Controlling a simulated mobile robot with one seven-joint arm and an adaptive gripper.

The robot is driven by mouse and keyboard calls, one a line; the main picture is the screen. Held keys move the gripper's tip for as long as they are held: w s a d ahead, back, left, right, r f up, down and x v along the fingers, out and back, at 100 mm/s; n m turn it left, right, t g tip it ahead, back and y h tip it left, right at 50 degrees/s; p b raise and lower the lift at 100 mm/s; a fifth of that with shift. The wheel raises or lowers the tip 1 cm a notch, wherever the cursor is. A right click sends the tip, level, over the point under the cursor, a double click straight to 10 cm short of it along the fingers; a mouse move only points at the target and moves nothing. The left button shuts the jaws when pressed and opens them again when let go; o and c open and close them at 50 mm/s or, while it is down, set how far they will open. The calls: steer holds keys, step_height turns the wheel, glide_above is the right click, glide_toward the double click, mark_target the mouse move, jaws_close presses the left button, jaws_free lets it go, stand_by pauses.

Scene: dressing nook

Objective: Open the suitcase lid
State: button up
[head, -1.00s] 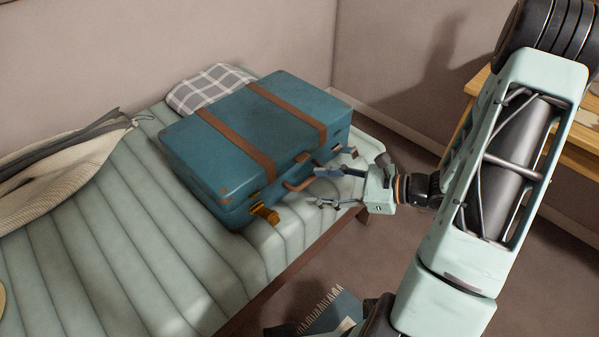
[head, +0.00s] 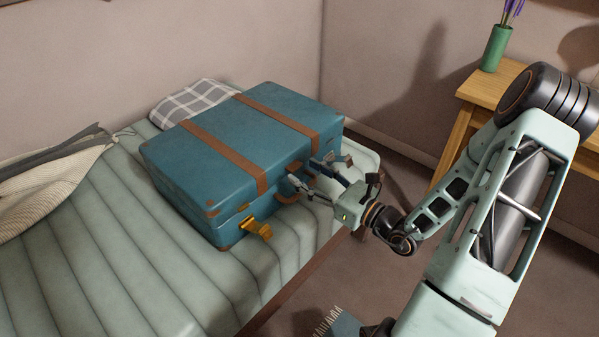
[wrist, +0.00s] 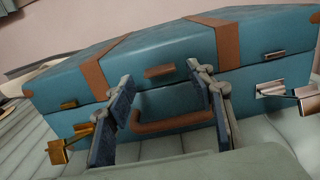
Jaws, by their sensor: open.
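The teal suitcase (head: 225,150) with brown straps lies flat on the bench, its lid down. Its front faces my gripper, with a brown carry handle (wrist: 172,124) and a small brown tab (wrist: 159,71) on the lid's edge above it. A brass latch (head: 256,228) hangs out at the left front corner, and it also shows in the wrist view (wrist: 68,143). A silver latch (wrist: 290,93) sticks out on the right. My gripper (head: 307,178) is open at the suitcase front. In the wrist view its fingers (wrist: 160,78) stand either side of the tab, with nothing visibly held between them.
The padded green bench (head: 110,235) has free room at left and front. A checked grey cushion (head: 192,100) lies behind the suitcase, and a cream cloth item (head: 50,185) lies left. A wooden table (head: 470,108) with a green vase (head: 495,48) stands at the right.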

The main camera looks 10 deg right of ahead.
steer(key=shift+x, duration=1.45)
steer(key=shift+c, duration=0.5)
jaws_close()
